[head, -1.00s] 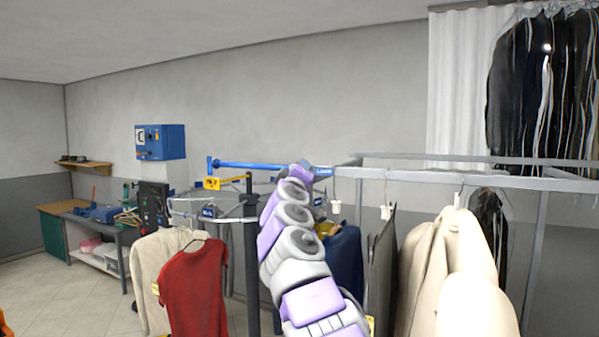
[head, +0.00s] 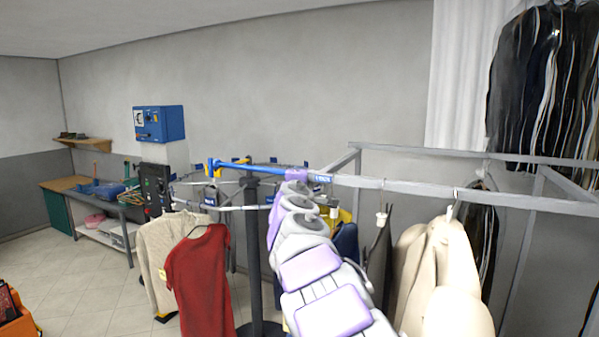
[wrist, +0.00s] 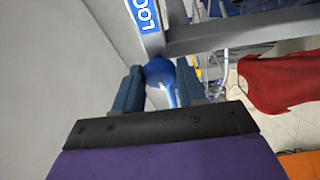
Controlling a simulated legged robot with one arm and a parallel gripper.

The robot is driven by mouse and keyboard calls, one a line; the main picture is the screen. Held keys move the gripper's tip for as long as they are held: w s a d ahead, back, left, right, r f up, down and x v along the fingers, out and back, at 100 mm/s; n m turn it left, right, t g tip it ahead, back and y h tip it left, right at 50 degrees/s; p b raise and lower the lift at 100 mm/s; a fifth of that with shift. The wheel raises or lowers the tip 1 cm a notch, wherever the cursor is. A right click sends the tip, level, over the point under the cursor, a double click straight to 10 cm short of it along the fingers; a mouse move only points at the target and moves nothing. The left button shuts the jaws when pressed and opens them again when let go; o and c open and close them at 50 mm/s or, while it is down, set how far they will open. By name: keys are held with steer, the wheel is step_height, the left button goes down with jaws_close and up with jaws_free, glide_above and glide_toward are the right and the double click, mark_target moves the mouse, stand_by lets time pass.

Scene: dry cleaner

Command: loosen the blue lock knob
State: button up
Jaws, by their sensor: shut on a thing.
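In the wrist view, the blue lock knob (wrist: 160,70) sits between the two dark blue-grey fingers of my gripper (wrist: 160,86), under a grey metal rail. My gripper is shut on the knob; the fingers hide its sides. A blue label with white letters (wrist: 142,14) is on the rail just beyond it. In the head view, my purple gripper (head: 298,174) is at the rail, at the right end of a blue bar (head: 250,168). The knob is hidden there by my arm.
A grey rail (head: 470,197) runs right, with cream garments (head: 440,275) hanging from it. A red shirt (head: 202,280) and a cream sweater (head: 158,255) hang at left near a dark post (head: 253,240). Open floor (head: 95,285) lies further left.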

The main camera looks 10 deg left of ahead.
steer(key=shift+a+f, duration=0.1)
steer(key=shift+f, duration=0.05)
stand_by(0.3)
steer(key=o, duration=0.9)
steer(key=shift+a, duration=0.15)
steer(key=shift+o, duration=0.5)
steer(key=shift+a, duration=0.2)
steer(key=shift+d, duration=0.1)
steer(key=s+b, duration=0.4)
steer(key=s, duration=1.3)
steer(key=shift+d, duration=0.15)
